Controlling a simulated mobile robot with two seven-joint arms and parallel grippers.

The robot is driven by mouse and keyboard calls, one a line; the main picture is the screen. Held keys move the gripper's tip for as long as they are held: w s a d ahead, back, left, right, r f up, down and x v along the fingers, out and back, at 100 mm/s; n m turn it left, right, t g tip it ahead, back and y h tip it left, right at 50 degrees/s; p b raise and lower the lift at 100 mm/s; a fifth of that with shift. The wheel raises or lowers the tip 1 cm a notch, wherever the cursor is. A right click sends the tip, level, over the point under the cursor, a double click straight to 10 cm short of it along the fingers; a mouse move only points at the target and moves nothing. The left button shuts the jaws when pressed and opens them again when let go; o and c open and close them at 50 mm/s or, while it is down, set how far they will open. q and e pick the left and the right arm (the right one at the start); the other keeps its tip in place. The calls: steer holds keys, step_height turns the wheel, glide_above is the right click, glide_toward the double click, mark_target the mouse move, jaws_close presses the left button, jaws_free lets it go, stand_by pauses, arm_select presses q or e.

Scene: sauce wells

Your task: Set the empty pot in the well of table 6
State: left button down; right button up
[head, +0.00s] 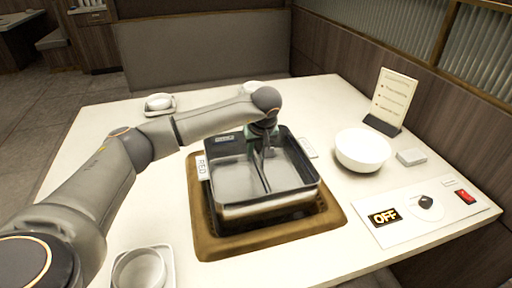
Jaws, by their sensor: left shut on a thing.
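The empty pot (232,182) is a dark, square-sided vessel with a divider across its inside and no food in it. It is over the well (230,246), a brown-framed opening in the table. The dark inside of the well shows below the pot's near side, so the pot sits high; I cannot tell whether its base is inside the opening. My left gripper (263,146) reaches in from the left and is shut on the pot near its far side; the fingertips are partly hidden. My right gripper is not in view.
The white table (110,205) has a panel reading OFF (384,217) with a knob and red switch at right. A white bowl (362,150), a small white box (411,157) and a menu stand (392,100) stand right. Cups (138,270) sit left. Label cards flank the well.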

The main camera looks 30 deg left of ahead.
mark_target(256, 172)
arm_select(q)
steer(key=shift+w+f+b, duration=0.1)
steer(key=shift+f+b, duration=0.6)
steer(key=shift+f, duration=0.45)
steer(key=shift+f+b, duration=0.65)
steer(key=shift+f, duration=0.5)
steer(key=shift+f+b, duration=0.55)
steer(key=shift+f, duration=0.75)
steer(key=shift+f+b, duration=0.4)
steer(key=shift+b, duration=0.05)
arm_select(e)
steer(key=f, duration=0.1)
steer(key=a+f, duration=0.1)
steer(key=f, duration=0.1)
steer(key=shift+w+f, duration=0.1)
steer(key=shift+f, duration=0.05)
arm_select(q)
steer(key=shift+f, duration=0.35)
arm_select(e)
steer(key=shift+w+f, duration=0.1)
